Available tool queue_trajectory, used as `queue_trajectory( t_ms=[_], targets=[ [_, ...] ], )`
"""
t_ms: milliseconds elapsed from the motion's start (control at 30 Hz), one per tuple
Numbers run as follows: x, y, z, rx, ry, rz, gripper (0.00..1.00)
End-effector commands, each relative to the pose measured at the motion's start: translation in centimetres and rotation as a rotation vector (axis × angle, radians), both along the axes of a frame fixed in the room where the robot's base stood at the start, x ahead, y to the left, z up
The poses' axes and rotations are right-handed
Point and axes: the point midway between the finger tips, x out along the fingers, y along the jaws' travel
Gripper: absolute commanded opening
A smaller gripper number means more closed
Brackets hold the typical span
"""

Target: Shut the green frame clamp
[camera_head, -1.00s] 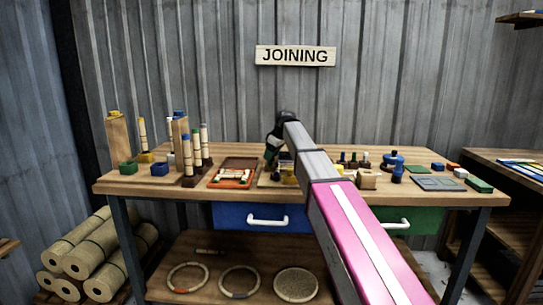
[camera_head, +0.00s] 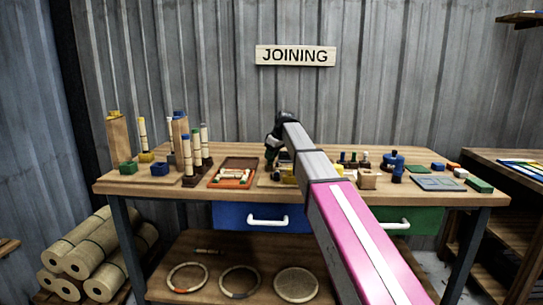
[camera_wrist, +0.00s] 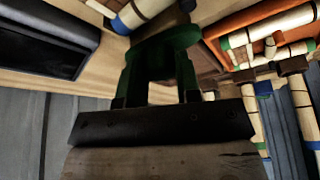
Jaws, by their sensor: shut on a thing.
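The green frame clamp (camera_wrist: 165,50) is dark green and fills the middle of the wrist view, with two legs reaching back towards my gripper. My gripper (camera_wrist: 158,98) is at these legs and appears shut on the clamp; the exact contact is dark and hard to see. In the head view my gripper (camera_head: 272,153) is low over the middle of the workbench, right of the orange tray. There the clamp is mostly hidden by my gripper and arm. A light pole with a blue band (camera_wrist: 135,16) lies just beyond the clamp in the wrist view.
The orange tray (camera_head: 233,184) with light pieces is left of my gripper. Upright banded poles (camera_head: 197,150) stand further left. Several small blocks and bottles, a blue clamp-like item (camera_head: 393,161) and a grey plate (camera_head: 437,183) are to the right. A corrugated wall is behind.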

Motion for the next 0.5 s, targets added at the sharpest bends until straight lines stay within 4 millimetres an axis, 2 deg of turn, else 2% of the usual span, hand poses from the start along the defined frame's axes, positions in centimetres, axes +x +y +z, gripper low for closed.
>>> queue_trajectory(
  t_ms=[500],
  targets=[
    [-0.23, 0.17, 0.03, 0.0, -0.001, -0.455, 0.08]
  ],
)
